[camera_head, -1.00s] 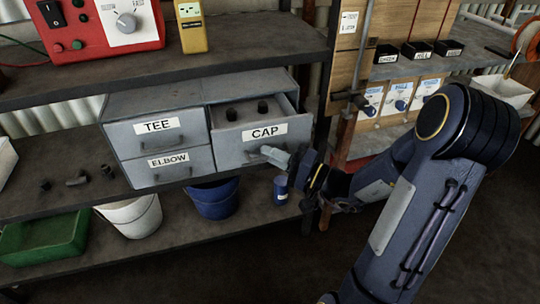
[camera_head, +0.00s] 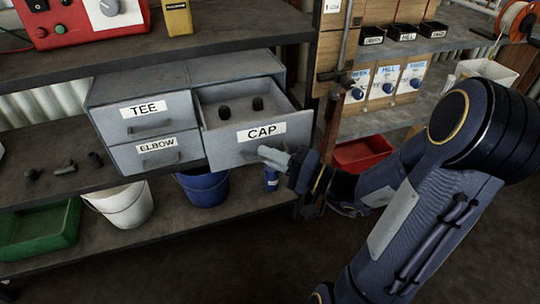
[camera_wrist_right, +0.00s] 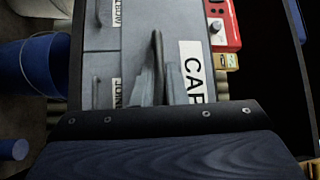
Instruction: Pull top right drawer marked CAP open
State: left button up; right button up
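The grey CAP drawer (camera_head: 230,150) is the top right one of a grey drawer cabinet (camera_head: 190,75). It stands well out, and two small dark caps (camera_head: 258,103) show inside. My right gripper (camera_head: 270,155) is at the drawer's front, below the CAP label, with its fingers at the handle. In the right wrist view the dark handle (camera_wrist_right: 157,55) runs down between the grey fingers (camera_wrist_right: 172,85), which look closed on it. The handle is mostly hidden in the head view. My left gripper is not in view.
The TEE drawer (camera_head: 148,126) and ELBOW drawer (camera_head: 155,160) are shut. A shelf (camera_head: 40,72) with a red box (camera_head: 75,20) is above. Below are a blue bucket (camera_head: 205,190), a white bucket (camera_head: 122,208) and a green bin (camera_head: 40,235). Dark floor lies open in front.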

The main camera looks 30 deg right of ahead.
jog(key=shift+o, duration=0.4)
jog(key=shift+d, duration=0.1)
jog(key=v, duration=0.7)
jog(key=shift+s+d, duration=0.15)
jog(key=shift+s, duration=0.2)
jog(key=shift+f, duration=0.1)
jog(key=s+a+n+g+y, duration=0.2)
jog(key=a+n+g+y, duration=0.3)
jog(key=a, duration=0.4)
jog(key=s+a+f+n+g+h, duration=0.3)
jog(key=s+a+f+g+h, duration=0.15)
jog(key=s+g+h, duration=0.3)
notch_tip(320, 180, up, 33)
jog(key=d+t+h+p, duration=0.1)
jog(key=h+p, duration=0.3)
jog(key=p, duration=2.8)
jog(key=shift+w+d+n+t, duration=0.2)
jog(key=shift+d+n+t, duration=0.15)
jog(key=shift+d, duration=0.55)
